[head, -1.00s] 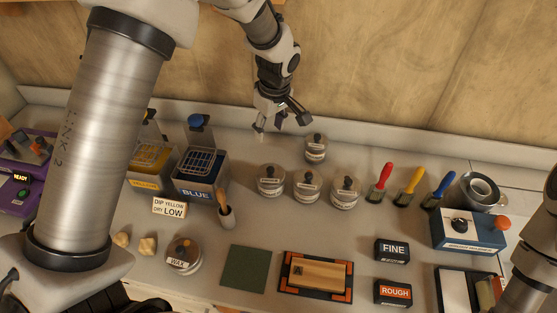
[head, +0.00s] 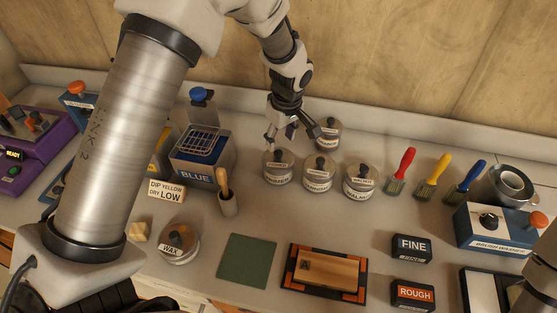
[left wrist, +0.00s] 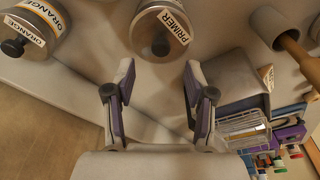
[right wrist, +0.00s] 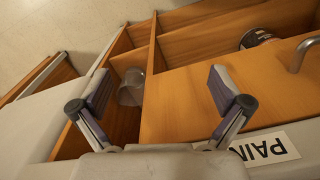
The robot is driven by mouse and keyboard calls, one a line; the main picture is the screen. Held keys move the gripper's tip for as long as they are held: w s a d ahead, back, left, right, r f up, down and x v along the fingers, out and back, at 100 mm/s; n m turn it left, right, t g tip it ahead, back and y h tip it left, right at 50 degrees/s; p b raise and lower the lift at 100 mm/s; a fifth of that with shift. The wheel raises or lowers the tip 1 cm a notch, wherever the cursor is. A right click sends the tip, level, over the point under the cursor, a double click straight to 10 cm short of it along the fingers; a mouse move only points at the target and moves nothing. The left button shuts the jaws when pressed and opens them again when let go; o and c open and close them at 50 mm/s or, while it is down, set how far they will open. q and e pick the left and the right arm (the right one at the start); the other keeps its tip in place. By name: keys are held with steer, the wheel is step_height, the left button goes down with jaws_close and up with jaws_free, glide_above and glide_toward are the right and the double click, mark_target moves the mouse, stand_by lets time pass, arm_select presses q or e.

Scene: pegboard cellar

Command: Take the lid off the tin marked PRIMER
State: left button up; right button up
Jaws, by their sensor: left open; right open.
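The PRIMER tin (head: 278,168) is the leftmost of the front row of round tins, with a dark knob on its lid. It also shows in the left wrist view (left wrist: 160,32), where its lid is on and its label reads PRIMER. My left gripper (head: 289,137) is open and empty, just behind the PRIMER tin. In the left wrist view its spread fingers (left wrist: 159,85) are apart from the tin, whose knob lies just beyond the fingertips. My right gripper (right wrist: 163,88) is open and empty in the right wrist view, above open wooden drawers.
The BLUE vat (head: 203,160) and a brush holder (head: 228,203) stand left. Brushes (head: 400,173) stand farther right.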

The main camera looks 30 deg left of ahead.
mark_target(279, 152)
arm_select(q)
steer(key=f, duration=0.1)
steer(key=f+p, duration=0.1)
steer(key=f, duration=0.1)
steer(key=f+p, duration=0.1)
steer(key=f, duration=0.1)
steer(key=shift+a+f, duration=0.1)
steer(key=shift+a, duration=0.15)
steer(key=shift+w+f, duration=0.1)
steer(key=shift+f, duration=0.15)
steer(key=shift+r, duration=0.1)
steer(key=c, duration=0.7)
jaws_close()
steer(key=shift+r, duration=0.1)
